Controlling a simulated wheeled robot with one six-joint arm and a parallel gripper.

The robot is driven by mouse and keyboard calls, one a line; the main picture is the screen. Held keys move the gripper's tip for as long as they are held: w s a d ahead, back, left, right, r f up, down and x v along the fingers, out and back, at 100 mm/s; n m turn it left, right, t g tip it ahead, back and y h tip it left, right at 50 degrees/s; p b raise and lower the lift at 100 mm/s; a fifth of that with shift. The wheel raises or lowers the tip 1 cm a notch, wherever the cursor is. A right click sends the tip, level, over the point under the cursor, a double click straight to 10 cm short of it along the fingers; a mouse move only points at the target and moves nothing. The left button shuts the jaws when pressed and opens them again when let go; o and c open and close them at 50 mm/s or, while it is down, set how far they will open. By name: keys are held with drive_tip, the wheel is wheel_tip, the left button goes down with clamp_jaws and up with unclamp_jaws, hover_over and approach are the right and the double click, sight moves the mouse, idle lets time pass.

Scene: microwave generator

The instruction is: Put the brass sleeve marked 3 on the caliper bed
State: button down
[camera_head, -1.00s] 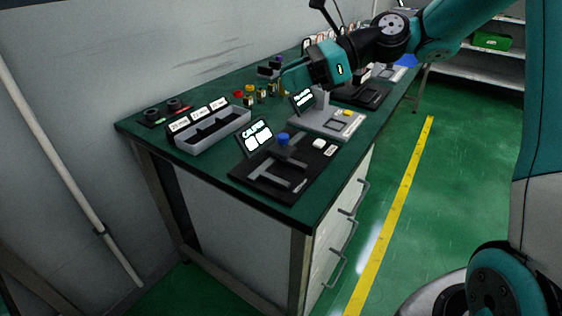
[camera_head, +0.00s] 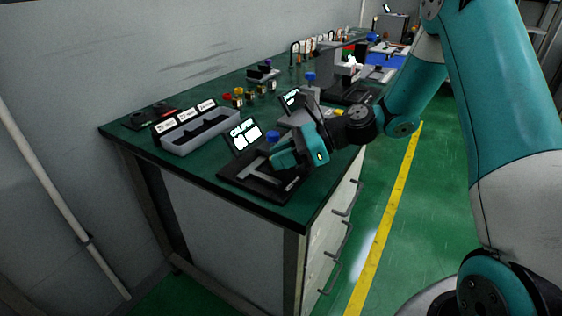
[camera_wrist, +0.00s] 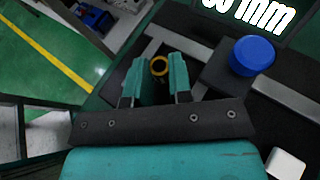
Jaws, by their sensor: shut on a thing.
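My gripper (camera_head: 285,158) is low over the caliper bed (camera_head: 238,178), at its right part. In the wrist view my gripper (camera_wrist: 158,72) is shut on a brass sleeve (camera_wrist: 159,64), a small yellow ring with a dark bore between the teal fingers. The number on the sleeve does not show. The caliper bed in the wrist view (camera_wrist: 213,72) is dark with grey bars, and the sleeve is over its dark surface. I cannot tell whether the sleeve touches the bed. The caliper's blue knob (camera_wrist: 252,55) is right of the fingers. The head view hides the sleeve.
A lit caliper display (camera_head: 245,136) stands behind the bed. A white button (camera_wrist: 286,163) is at the lower right of the wrist view. A grey sorting tray (camera_head: 205,132) is to the left. Several small coloured parts (camera_head: 250,95) stand farther back. The bench's front edge is close.

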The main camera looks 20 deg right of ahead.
drive_tip(key=shift+f, duration=0.4)
drive_tip(key=shift+f, duration=0.15)
drive_tip(key=c, duration=1.3)
unclamp_jaws()
